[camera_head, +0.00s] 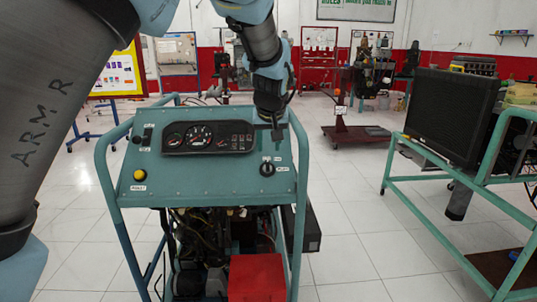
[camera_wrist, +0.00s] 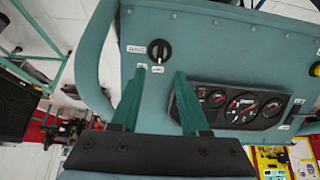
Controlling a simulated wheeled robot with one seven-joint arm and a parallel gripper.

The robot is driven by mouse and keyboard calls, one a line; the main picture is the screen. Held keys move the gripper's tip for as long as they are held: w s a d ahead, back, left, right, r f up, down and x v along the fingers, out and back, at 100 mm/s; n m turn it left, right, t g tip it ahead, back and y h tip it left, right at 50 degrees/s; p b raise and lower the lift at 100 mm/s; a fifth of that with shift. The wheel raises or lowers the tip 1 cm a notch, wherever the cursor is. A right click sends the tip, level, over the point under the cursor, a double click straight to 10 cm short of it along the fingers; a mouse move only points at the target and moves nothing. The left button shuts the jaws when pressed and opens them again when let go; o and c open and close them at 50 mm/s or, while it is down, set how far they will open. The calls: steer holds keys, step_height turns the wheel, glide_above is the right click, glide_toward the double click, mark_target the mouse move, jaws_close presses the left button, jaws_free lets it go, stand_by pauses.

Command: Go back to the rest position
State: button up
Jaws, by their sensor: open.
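My gripper (camera_wrist: 160,85) is open and empty, with its two green fingers apart in the wrist view. In the head view my gripper (camera_head: 275,132) hangs by the upper right of the teal control panel (camera_head: 210,180). The black rotary knob (camera_head: 267,169) on the panel lies just below it there. The knob also shows beyond the fingertips in the wrist view (camera_wrist: 159,50), with a visible gap. The gauge cluster (camera_head: 208,137) is left of my gripper in the head view; it is on the right in the wrist view (camera_wrist: 235,105).
The panel sits on a teal tube frame (camera_head: 108,190) with engine parts and a red box (camera_head: 257,278) below. A yellow button (camera_head: 139,175) is at its left. A monitor (camera_head: 452,115) stands on a green bench at right. White floor between them (camera_head: 345,235) is clear.

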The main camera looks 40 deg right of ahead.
steer(key=shift+a+r, duration=0.1)
steer(key=shift+r, duration=0.05)
stand_by(0.4)
steer(key=w+a+f+n+g+y, duration=0.1)
steer(key=w+a, duration=0.3)
steer(key=a, duration=0.6)
steer(key=w+a+f+n+y, duration=0.15)
steer(key=w+a, duration=0.25)
steer(key=a, duration=0.5)
steer(key=w+a+f+n+g, duration=0.15)
steer(key=w+a, duration=0.25)
steer(key=a, duration=0.6)
steer(key=s+a+f+n, duration=0.1)
steer(key=s+a, duration=0.4)
steer(key=a, duration=0.8)
steer(key=s+a+f+n+y+p, duration=0.1)
steer(key=s+a, duration=0.4)
steer(key=a, duration=0.8)
steer(key=shift+f+g, duration=0.45)
steer(key=shift+y, duration=0.25)
